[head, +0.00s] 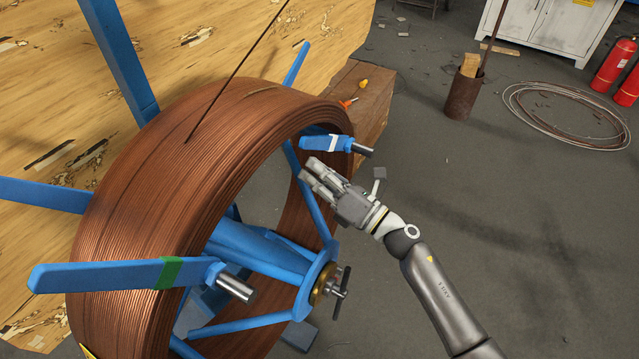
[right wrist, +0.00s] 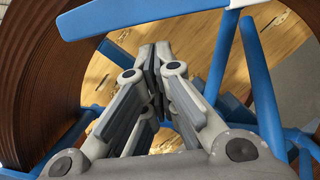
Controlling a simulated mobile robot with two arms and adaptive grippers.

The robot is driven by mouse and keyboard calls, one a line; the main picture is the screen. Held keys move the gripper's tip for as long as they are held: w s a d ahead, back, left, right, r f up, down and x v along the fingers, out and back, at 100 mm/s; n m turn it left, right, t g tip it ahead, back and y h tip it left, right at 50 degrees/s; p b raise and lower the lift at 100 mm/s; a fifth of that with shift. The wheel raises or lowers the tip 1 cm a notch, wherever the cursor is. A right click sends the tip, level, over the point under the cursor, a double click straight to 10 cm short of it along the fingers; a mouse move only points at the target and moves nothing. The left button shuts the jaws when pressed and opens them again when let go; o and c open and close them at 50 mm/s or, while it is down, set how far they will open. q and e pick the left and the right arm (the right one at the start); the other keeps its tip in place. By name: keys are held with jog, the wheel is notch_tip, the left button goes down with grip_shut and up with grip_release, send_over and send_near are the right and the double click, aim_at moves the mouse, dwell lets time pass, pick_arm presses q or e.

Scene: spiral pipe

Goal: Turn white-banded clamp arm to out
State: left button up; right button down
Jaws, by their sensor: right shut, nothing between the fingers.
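The white-banded clamp arm (head: 316,143) is a blue bar with a white band and a metal pin at its right end. It sits at the upper right rim of the copper coil (head: 150,180). My right gripper (head: 310,172) is just below it, its fingers pointing up and left toward the coil's opening. The fingers are together and empty, apart from the bar in the head view. In the right wrist view the shut fingertips (right wrist: 155,62) are left of a blue bar (right wrist: 222,55), with a bit of white at its top. My left gripper is not in view.
A green-banded blue arm (head: 110,275) points left across the coil's near side. A hub with a dark T-handle (head: 340,293) is at the reel's centre. A wooden box (head: 365,105) with small tools stands behind. The floor at right is mostly open.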

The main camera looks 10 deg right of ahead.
aim_at(326, 137)
jog(key=shift+w+d+r, duration=0.3)
jog(key=shift+r, duration=0.15)
jog(key=r+m+p, duration=0.1)
jog(key=r+p, duration=0.1)
jog(key=p, duration=0.1)
jog(key=w+d+r+m+p, duration=0.1)
jog(key=p, duration=0.1)
jog(key=w+r+m+h+p, duration=0.1)
jog(key=r+m+p, duration=0.1)
jog(key=p, duration=0.1)
jog(key=shift+w+d+r+p, duration=0.25)
jog(key=shift+d+r+p, duration=0.05)
jog(key=shift+d+r, duration=0.1)
jog(key=shift+w+d+m+h+p, duration=0.3)
jog(key=shift+m+p, duration=0.1)
jog(key=shift+m, duration=0.2)
jog(key=shift+f, duration=0.1)
